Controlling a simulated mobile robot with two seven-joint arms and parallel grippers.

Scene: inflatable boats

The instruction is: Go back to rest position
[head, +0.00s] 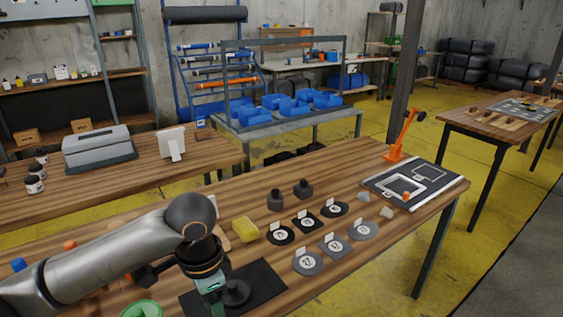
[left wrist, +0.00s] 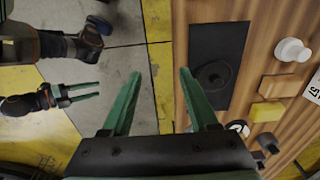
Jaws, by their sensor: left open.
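My left arm comes in from the left of the head view, its gripper (head: 212,287) pointing down over the near part of the wooden workbench (head: 330,170), beside a black mat (head: 262,279). In the left wrist view my left gripper (left wrist: 160,73) has its two green fingers spread with nothing between them. The floor and the bench edge show beyond them. My right gripper (left wrist: 97,89) shows at the left of that view over the floor, its green fingers apart and empty. It is outside the head view.
The black mat holds a dark round piece (head: 236,292). A yellow block (head: 245,229), dark weights (head: 275,199), several labelled discs (head: 307,262) and a green ring (head: 141,309) are on the bench. An orange lever tool (head: 402,135) stands at the far end.

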